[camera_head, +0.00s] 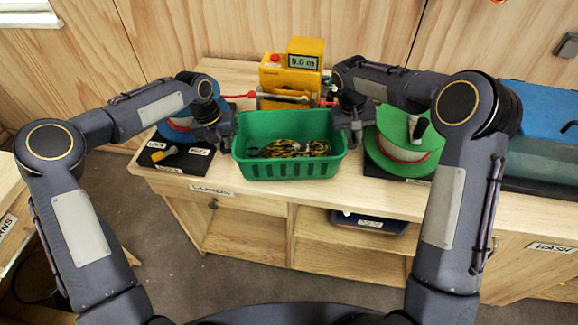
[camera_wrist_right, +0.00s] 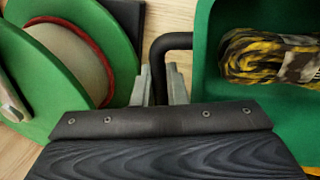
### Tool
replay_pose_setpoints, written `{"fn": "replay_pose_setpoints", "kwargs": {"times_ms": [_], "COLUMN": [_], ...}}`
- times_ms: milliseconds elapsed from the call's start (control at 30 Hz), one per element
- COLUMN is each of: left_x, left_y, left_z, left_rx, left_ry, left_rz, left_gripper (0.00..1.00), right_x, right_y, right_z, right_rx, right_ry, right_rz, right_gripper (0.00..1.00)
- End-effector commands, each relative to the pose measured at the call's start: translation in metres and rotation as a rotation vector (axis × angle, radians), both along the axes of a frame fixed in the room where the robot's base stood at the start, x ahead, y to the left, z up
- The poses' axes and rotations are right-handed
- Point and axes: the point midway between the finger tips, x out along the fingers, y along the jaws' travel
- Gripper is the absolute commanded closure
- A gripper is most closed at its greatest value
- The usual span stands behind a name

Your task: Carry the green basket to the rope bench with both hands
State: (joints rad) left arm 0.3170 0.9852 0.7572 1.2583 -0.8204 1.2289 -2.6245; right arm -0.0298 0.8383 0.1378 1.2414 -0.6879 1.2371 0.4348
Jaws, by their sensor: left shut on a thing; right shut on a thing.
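The green basket (camera_head: 288,168) is at the front edge of the wooden bench, roughly level, with a bundle of yellow-and-black rope (camera_head: 290,148) in it. I cannot tell whether it rests on the top or hangs just above it. My left gripper (camera_head: 226,142) is at its left end, shut on that side's handle, which my fingers hide. My right gripper (camera_head: 351,135) is at its right end. In the right wrist view my right gripper (camera_wrist_right: 160,88) is shut on the black handle (camera_wrist_right: 172,42) of the basket (camera_wrist_right: 207,60).
A yellow device with a display (camera_head: 305,55) stands behind the basket. A green round-plated device (camera_head: 400,160) is close on the right, a blue one (camera_head: 178,128) on the left. A blue-lidded tank (camera_head: 540,110) stands far right. Another wooden surface (camera_head: 8,190) shows at the left edge.

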Motion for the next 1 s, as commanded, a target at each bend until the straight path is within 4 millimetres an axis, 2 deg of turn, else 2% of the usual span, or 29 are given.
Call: {"fn": "replay_pose_setpoints", "kwargs": {"times_ms": [133,167,300,567,667,1000], "left_x": [0.001,0.0,0.0,0.0,0.0,0.001], "left_y": [0.002,0.002,0.001,0.001,0.002,0.012], "left_z": [-0.015,-0.011,-0.01,-0.009,-0.003,0.047], "left_rx": [0.002,0.003,0.002,0.001,0.002,0.002], "left_ry": [-0.001,-0.001,0.0,0.0,-0.001,-0.004], "left_rz": [0.002,0.002,0.002,0.0,0.001,0.003], "left_gripper": [1.0,0.84,0.66,0.66,0.66,0.66], "right_x": [0.0,0.0,0.0,0.0,0.0,0.0], "right_y": [-0.002,-0.002,-0.001,0.0,0.0,0.001], "right_z": [-0.015,-0.01,-0.01,-0.01,-0.01,-0.01], "right_rx": [-0.003,-0.003,-0.002,0.0,0.0,0.001], "right_ry": [-0.002,0.0,0.0,0.0,0.0,0.0], "right_rz": [-0.003,-0.002,-0.002,0.0,0.0,0.001], "right_gripper": [1.0,0.84,0.66,0.66,0.66,0.66]}}
